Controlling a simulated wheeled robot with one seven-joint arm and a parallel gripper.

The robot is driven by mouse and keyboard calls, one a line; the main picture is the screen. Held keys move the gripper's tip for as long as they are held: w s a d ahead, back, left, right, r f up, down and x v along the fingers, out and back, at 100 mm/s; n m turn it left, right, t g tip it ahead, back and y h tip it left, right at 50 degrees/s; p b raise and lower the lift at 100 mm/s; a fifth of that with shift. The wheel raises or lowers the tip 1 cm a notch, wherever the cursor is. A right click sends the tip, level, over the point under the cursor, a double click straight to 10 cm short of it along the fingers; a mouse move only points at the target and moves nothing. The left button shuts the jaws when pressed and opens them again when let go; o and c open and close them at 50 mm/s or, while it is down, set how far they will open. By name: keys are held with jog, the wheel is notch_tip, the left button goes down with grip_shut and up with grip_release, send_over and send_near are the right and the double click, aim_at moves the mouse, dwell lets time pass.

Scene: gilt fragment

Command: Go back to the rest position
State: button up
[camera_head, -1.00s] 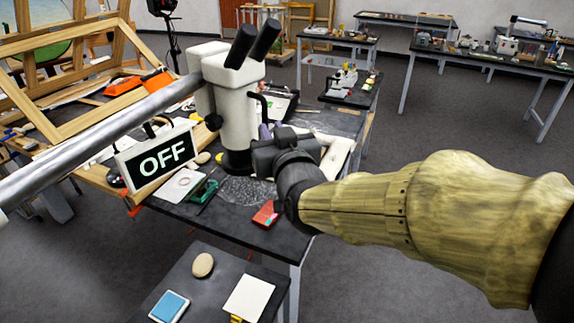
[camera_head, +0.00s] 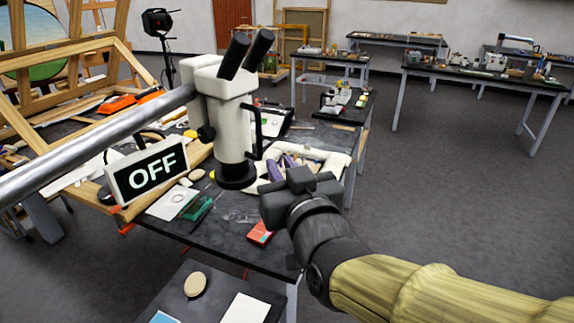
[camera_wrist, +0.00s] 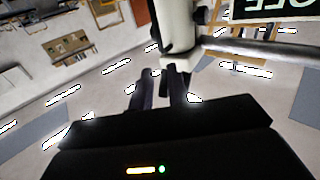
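My gripper (camera_head: 300,188) is dark and points away from the head camera, in front of the tray at the right end of the black worktable (camera_head: 225,240). Its fingertips are hard to make out, and I cannot tell whether it is open or shut. I see nothing hanging from it. In the wrist view, the dark gripper body (camera_wrist: 180,135) fills the bottom, with two dark prongs above it against an upside-down room.
A white microscope (camera_head: 232,130) stands just left of my gripper. An OFF sign (camera_head: 147,171), a red box (camera_head: 260,233) and a cream tray (camera_head: 338,160) with small items are nearby. A wooden easel (camera_head: 60,47) stands left. Open floor (camera_head: 450,190) lies right.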

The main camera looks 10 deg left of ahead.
jog(key=w+d+f+m+g+h, duration=0.25)
jog(key=d+f, duration=0.35)
jog(key=f, duration=0.3)
jog(key=w+d+f+m+g+h, duration=0.1)
jog(key=d+f+g+h, duration=0.25)
jog(key=d+f, duration=0.45)
jog(key=s+d+f+m+g+h, duration=0.2)
jog(key=s+d+f+g, duration=0.5)
jog(key=d+f, duration=0.4)
jog(key=shift+s+d+f+m+h, duration=0.15)
jog(key=shift+s+f+m+h, duration=0.2)
jog(key=shift+s+f+h, duration=0.2)
